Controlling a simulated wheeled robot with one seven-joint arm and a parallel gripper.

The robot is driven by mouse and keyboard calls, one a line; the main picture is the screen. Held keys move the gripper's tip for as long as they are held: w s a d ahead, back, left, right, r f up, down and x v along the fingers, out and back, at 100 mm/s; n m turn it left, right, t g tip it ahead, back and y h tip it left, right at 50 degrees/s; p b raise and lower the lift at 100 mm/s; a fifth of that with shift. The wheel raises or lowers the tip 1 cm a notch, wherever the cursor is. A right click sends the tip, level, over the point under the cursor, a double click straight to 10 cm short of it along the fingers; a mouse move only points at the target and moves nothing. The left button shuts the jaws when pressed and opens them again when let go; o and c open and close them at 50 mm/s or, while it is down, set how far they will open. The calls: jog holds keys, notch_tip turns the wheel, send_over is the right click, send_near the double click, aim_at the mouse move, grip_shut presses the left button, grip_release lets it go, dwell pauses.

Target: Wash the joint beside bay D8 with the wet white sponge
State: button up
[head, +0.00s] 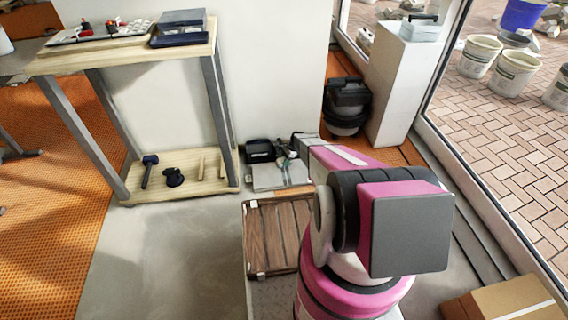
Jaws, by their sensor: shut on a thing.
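I cannot make out the white sponge or a marked bay D8 in the head view. My pink, white and dark grey arm fills the right middle of the picture and hides part of the floor behind it. My gripper cannot be made out. A brown plank-patterned panel (272,238) lies low beside my arm, with dark lines between its planks and small pale pieces at its corners. My arm covers its right side. I cannot tell whether any of these lines is the joint beside D8.
A wooden workbench (50,62) stands at the left, holding a tray (100,33) and a dark blue case (182,38). Its lower shelf (140,187) carries a mallet (148,171). A black bucket-like container (346,104), white pedestal (397,85) and cardboard box (510,302) stand right. Grey floor (165,265) is clear.

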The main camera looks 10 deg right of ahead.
aim_at(284, 180)
jog(key=shift+w, duration=0.5)
jog(key=shift+s+f, duration=0.15)
jog(key=shift+s, duration=1.9)
jog(key=shift+s+r, duration=0.15)
jog(key=shift+s, duration=1.6)
jog(key=shift+s+r, duration=0.1)
jog(key=shift+s, duration=1.8)
jog(key=shift+s, duration=0.1)
jog(key=shift+s+f, duration=0.15)
jog(key=shift+s, duration=1.65)
jog(key=shift+s, duration=1.8)
jog(key=shift+w+f, duration=0.2)
jog(key=shift+w, duration=2.4)
jog(key=shift+w+r, duration=0.15)
jog(key=shift+w, duration=1.1)
